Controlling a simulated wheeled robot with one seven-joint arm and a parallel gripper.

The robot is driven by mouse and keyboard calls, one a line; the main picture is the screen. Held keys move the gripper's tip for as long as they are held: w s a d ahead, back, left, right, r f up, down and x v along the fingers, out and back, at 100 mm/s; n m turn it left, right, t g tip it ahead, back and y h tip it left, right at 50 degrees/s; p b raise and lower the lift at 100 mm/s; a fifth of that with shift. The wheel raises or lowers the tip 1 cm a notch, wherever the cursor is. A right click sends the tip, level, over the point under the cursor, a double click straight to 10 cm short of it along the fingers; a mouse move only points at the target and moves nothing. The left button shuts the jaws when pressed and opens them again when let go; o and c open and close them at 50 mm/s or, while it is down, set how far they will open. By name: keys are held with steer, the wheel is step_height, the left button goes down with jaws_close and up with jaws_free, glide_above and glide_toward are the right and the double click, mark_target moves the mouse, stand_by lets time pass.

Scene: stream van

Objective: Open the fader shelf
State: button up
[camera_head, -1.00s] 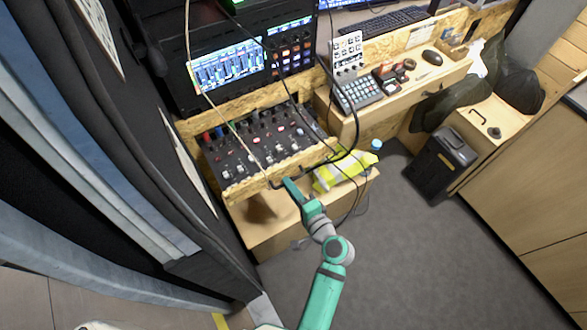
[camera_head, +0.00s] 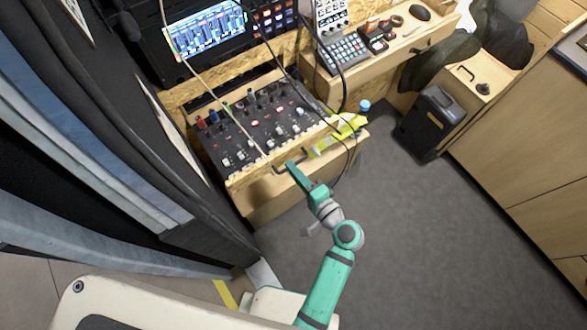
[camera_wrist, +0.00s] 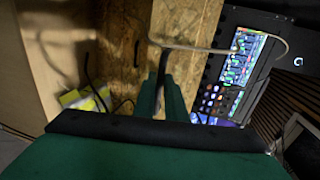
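The fader shelf is a chipboard pull-out tray (camera_head: 310,137) with a black panel of faders and knobs (camera_head: 262,122). It stands out from the console below the screen. A dark handle (camera_head: 284,169) runs along its front edge. My green gripper (camera_head: 291,166) is at this handle in the head view, with its fingers closed around it. In the wrist view my fingers (camera_wrist: 161,92) point at the chipboard front (camera_wrist: 185,25) with the dark handle between them. The fingers hide part of the handle.
Cables hang over the shelf front. A dark curtain (camera_head: 150,150) is close on the left. A black case (camera_head: 430,122) stands right. Grey floor (camera_head: 420,240) is clear in front.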

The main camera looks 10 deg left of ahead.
steer(key=o, duration=0.3)
steer(key=v, duration=1)
steer(key=shift+s+d, duration=0.25)
steer(key=shift+s, duration=0.1)
steer(key=s+d+f+n+h, duration=0.1)
steer(key=s+d+f+h, duration=0.3)
steer(key=s+f+h, duration=0.5)
steer(key=s+a+r+n+t+h, duration=0.1)
steer(key=s+r+n, duration=0.1)
steer(key=r, duration=0.3)
steer(key=s+a+r+n+t, duration=0.1)
steer(key=s+r+n+t, duration=0.1)
steer(key=r, duration=0.3)
steer(key=s+a+r+n+t+h, duration=0.1)
steer(key=s+r+n+t, duration=0.1)
steer(key=r, duration=0.3)
steer(key=shift+s+a+n+h, duration=0.1)
steer(key=shift+s+n+h, duration=0.05)
steer(key=shift+s+n, duration=0.25)
steer(key=shift+s+a+n+h, duration=0.15)
steer(key=shift+s+n, duration=0.15)
steer(key=shift+s, duration=0.2)
